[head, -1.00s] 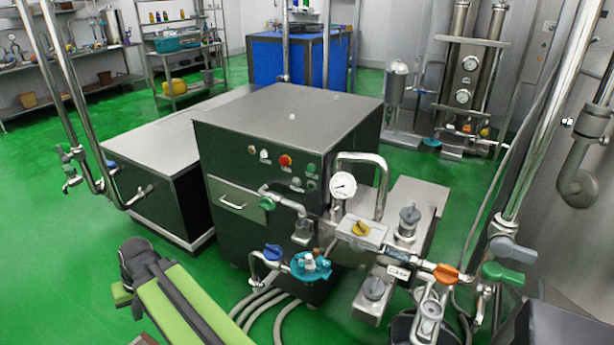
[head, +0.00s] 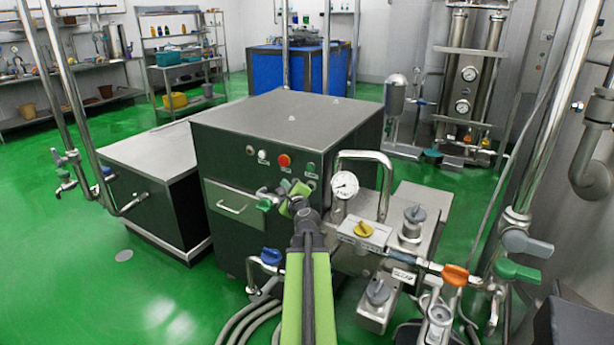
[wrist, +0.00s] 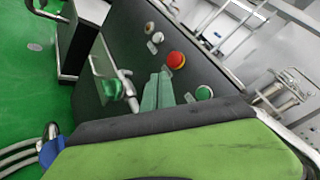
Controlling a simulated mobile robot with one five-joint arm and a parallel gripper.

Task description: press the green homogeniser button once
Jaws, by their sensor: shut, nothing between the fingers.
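The homogeniser is the dark cabinet with a steel top (head: 285,115) in the middle of the head view. Its front panel carries a red button (head: 285,160) and, to the right of that, a green button (head: 311,168). In the wrist view the green button (wrist: 204,93) shows right of my fingers, below and right of the red button (wrist: 175,60). My gripper (head: 296,188) is in front of the panel, below the red button. In the wrist view its green-grey fingers (wrist: 157,92) are shut and empty, seen apart from the green button. Whether the fingertips touch the panel cannot be told.
A green-handled valve pipe (head: 264,203) is just left of my gripper. A pressure gauge (head: 344,185) and a bent steel pipe (head: 385,180) stand close on the right. Green floor is free at left.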

